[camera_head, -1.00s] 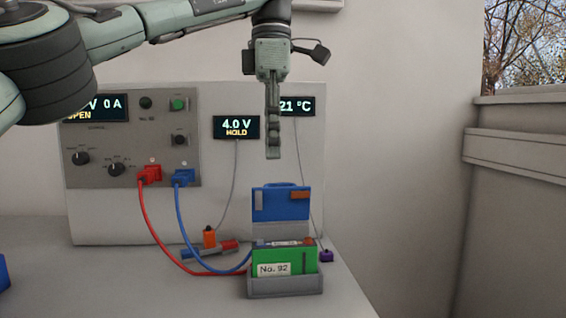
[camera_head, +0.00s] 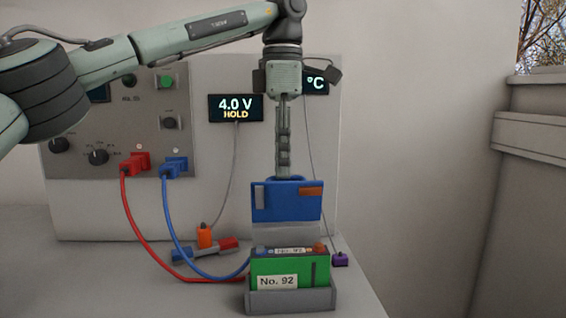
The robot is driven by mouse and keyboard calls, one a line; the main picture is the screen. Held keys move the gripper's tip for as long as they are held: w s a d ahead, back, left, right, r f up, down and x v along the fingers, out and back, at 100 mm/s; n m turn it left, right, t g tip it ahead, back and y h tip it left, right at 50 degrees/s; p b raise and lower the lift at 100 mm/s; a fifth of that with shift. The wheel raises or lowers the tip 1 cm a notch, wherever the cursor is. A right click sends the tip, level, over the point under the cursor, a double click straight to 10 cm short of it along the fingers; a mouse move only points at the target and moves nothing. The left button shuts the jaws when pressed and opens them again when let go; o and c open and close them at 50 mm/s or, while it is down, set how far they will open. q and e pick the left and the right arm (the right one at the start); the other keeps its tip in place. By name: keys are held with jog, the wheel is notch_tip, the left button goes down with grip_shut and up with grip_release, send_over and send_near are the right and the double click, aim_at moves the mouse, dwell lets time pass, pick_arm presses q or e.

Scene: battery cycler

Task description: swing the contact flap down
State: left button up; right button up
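The blue contact flap (camera_head: 286,203) stands upright behind the battery, with a grey pad on its left and a brown pad on its right. The green battery (camera_head: 288,268), labelled No. 92, sits in a grey holder (camera_head: 292,299). My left gripper (camera_head: 284,172) points straight down, its tips at the flap's top edge. The fingers show edge-on, so their opening is unclear, and I cannot tell whether they touch the flap. My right gripper is not in view.
A grey cycler panel (camera_head: 104,143) with knobs stands at the left; red (camera_head: 135,163) and blue (camera_head: 174,168) plugs lead cables towards the holder. A display (camera_head: 236,108) reads 4.0 V HOLD. An orange probe (camera_head: 205,236), a red-and-blue piece and a purple piece (camera_head: 340,260) lie near the holder.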

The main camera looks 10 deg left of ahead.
pick_arm(q)
jog(key=shift+f, duration=0.4)
grip_shut()
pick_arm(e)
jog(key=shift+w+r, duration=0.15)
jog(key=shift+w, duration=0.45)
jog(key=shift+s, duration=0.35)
